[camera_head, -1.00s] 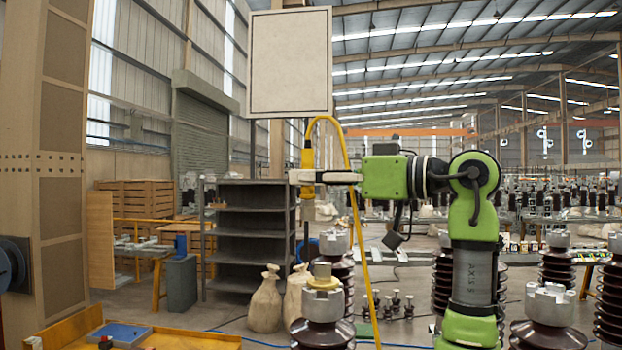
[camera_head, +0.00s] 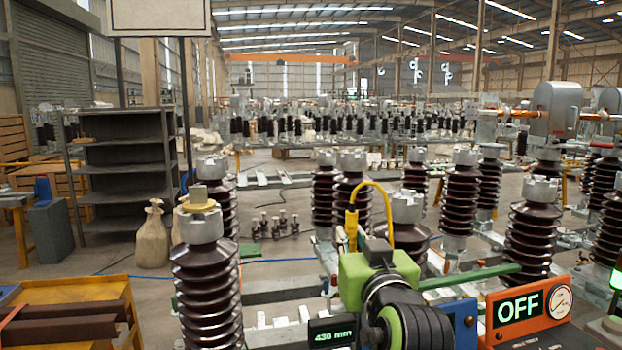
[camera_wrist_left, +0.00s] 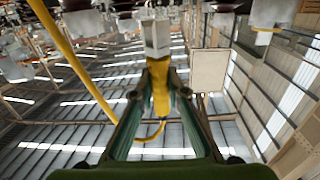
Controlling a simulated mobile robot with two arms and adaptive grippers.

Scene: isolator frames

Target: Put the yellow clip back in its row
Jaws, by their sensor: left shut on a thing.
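The yellow clip (camera_head: 351,226) stands upright at the end of my left gripper (camera_head: 354,246), with a yellow cable looping from its top. My gripper points away from the head camera, and its green body hides the fingers. In the left wrist view the two fingers (camera_wrist_left: 159,97) are shut on the yellow clip (camera_wrist_left: 159,84), which ends in a pale metal part (camera_wrist_left: 157,38). The clip appears in front of the brown ribbed insulators; I cannot tell its distance to them. I cannot make out its row. My right gripper is not in view.
A ribbed insulator (camera_head: 207,285) with a yellow ring on its cap stands left of my arm. Another insulator (camera_head: 532,240) stands at right. An orange panel reading OFF (camera_head: 518,305) and a small display (camera_head: 331,331) are near the front. A grey shelf (camera_head: 125,155) stands at left.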

